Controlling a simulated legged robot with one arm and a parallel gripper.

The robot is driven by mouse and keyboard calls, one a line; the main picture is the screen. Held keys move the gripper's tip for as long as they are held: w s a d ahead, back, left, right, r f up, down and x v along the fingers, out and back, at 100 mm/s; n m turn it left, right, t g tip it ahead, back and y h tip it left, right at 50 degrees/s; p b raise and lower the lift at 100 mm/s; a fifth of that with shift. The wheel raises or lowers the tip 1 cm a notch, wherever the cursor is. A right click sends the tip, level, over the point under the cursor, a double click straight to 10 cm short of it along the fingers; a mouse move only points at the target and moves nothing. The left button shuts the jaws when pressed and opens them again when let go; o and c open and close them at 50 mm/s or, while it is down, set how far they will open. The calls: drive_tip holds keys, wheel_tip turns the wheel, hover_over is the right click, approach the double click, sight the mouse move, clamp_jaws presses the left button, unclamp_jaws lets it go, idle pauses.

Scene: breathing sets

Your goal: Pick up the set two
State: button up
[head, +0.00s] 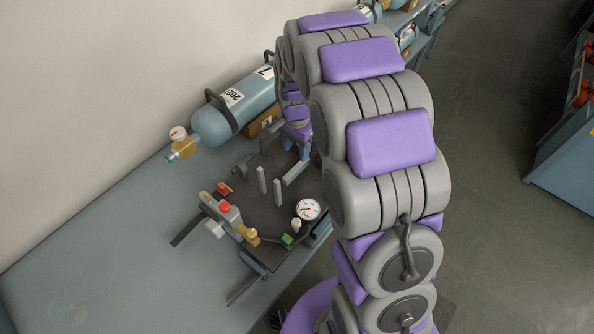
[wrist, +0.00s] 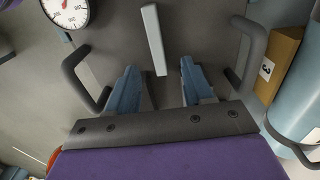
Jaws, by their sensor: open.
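A breathing set with a dark backplate (head: 262,212) lies on the blue-grey bench, with a round gauge (head: 308,209), red knobs and brass and green fittings at its near end. In the wrist view the plate (wrist: 205,25) fills the middle, with the gauge (wrist: 66,9) at upper left. A light grey upright bar (wrist: 153,40) shows between and ahead of my fingers. My gripper (wrist: 160,85) is open, its two blue fingers apart over the plate. In the head view my gripper (head: 303,148) is partly hidden by my arm. I cannot read a "two" on this set.
A blue cylinder (head: 218,123) lies along the wall behind the plate. An orange-tan block (wrist: 277,62) marked 3 stands beside a cylinder (wrist: 297,105) at right. The bench's near left (head: 90,260) is clear. A blue unit (head: 565,160) stands across the floor.

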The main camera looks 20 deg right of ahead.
sight(299, 165)
drive_tip(key=shift+d+f, duration=0.25)
drive_tip(key=shift+f, duration=0.4)
drive_tip(key=shift+d+f, duration=0.25)
drive_tip(key=shift+f, duration=0.35)
wheel_tip(299, 165, down, 5)
drive_tip(key=shift+w+a+r+b, duration=0.1)
drive_tip(key=shift+a+b, duration=0.05)
drive_tip(key=shift+b, duration=0.85)
drive_tip(key=shift+c, duration=0.6)
clamp_jaws()
